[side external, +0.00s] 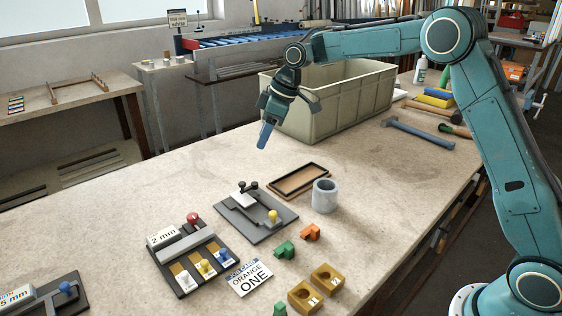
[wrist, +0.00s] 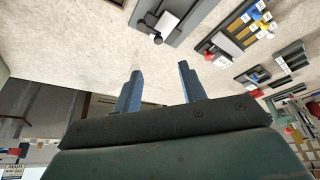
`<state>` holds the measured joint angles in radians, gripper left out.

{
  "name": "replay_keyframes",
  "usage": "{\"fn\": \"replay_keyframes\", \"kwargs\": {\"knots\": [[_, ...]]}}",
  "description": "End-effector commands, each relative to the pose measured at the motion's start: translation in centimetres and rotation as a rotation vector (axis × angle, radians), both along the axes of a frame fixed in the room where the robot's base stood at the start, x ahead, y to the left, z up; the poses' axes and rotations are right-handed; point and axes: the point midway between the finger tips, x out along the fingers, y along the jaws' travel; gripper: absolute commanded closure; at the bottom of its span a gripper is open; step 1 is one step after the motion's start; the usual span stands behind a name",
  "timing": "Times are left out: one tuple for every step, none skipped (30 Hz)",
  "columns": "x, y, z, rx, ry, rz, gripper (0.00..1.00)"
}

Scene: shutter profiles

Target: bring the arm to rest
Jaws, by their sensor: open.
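My gripper (side external: 267,133) hangs above the bench in the side external view, in front of the grey-green crate, with its blue fingers pointing down. In the wrist view my gripper (wrist: 159,86) shows two blue fingers set apart with nothing between them. It is open and empty. My teal arm reaches in from the right, raised over the bench. The fingers appear clear of the bench top (side external: 190,160) and of the things on it.
A large crate (side external: 345,112) stands behind the gripper. On the bench lie a dark fixture plate (side external: 262,222), a 2 mm board (side external: 183,262), a shallow tray (side external: 300,178), a grey cup (side external: 325,196), green and orange pieces, yellow blocks and a blue-handled hammer (side external: 418,134).

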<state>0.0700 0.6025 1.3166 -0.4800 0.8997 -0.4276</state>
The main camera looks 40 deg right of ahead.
Motion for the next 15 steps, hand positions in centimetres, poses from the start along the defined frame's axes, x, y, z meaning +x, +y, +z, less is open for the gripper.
{"fn": "replay_keyframes", "kwargs": {"knots": [[-0.5,0.0,0.6,-0.001,-0.003,-0.009,0.59],[-0.8,0.0,1.0,-0.001,-0.004,-0.015,0.59],[-1.3,0.0,1.5,-0.002,-0.005,-0.027,0.59],[-1.7,0.0,1.9,-0.003,-0.006,-0.037,0.59],[-2.1,-0.1,2.4,-0.003,-0.006,-0.047,0.59],[-2.8,-0.1,3.0,-0.004,-0.007,-0.062,0.59],[-3.3,-0.1,3.5,-0.005,-0.009,-0.072,0.59],[-3.9,-0.1,3.9,-0.006,-0.009,-0.084,0.59],[-4.7,-0.2,4.6,-0.006,-0.011,-0.102,0.59],[-5.3,-0.2,5.1,-0.006,-0.012,-0.115,0.59],[-6.0,-0.3,5.5,-0.007,-0.013,-0.127,0.59],[-6.8,-0.3,6.1,-0.008,-0.014,-0.146,0.59],[-7.5,-0.3,6.5,-0.008,-0.015,-0.159,0.59],[-8.1,-0.4,6.9,-0.008,-0.016,-0.171,0.59],[-9.0,-0.5,7.4,-0.009,-0.017,-0.189,0.59]]}}
